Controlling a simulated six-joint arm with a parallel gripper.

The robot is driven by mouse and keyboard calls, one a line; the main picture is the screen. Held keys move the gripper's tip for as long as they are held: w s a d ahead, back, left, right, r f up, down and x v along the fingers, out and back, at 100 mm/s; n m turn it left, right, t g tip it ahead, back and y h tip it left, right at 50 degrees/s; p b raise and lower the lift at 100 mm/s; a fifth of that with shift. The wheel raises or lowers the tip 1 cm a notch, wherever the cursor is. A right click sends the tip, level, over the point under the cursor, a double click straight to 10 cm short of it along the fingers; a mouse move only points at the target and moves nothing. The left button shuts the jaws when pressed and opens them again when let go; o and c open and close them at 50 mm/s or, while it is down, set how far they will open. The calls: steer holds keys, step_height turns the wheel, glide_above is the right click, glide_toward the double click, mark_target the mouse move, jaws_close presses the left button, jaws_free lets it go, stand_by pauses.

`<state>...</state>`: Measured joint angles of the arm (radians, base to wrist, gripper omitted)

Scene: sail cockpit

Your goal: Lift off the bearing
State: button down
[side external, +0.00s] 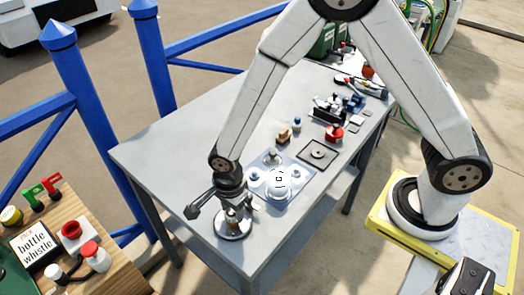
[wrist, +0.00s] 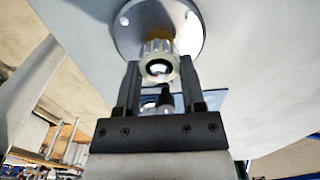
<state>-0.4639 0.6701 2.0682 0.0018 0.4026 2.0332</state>
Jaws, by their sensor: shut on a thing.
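A round steel flange (side external: 233,230) with bolts around its rim stands at the table's near corner. It also shows in the wrist view (wrist: 128,30). In the wrist view, the bearing (wrist: 158,67), a silver ring with a dark hole, sits in front of a ribbed, brass-toned post at the flange's middle. My gripper (wrist: 160,65) has one finger on each side of the bearing and is shut on it. In the side view my gripper (side external: 232,208) points down over the flange and hides most of the bearing. I cannot tell whether the bearing is clear of the post.
The grey table (side external: 185,160) is bare to the left. A pale plate with round fittings (side external: 280,180), a dark square tray (side external: 317,154) and a red part (side external: 334,134) lie to the right. Blue railings (side external: 90,120) and a wooden bench (side external: 90,215) stand left of the table.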

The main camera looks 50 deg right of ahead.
steer(key=shift+r, duration=0.15)
steer(key=shift+r, duration=0.75)
steer(key=s+d+r, duration=0.5)
steer(key=s+r, duration=0.6)
steer(key=s, duration=0.2)
steer(key=shift+r, duration=0.1)
steer(key=shift+r, duration=0.25)
stand_by(0.4)
steer(key=shift+r, duration=1.75)
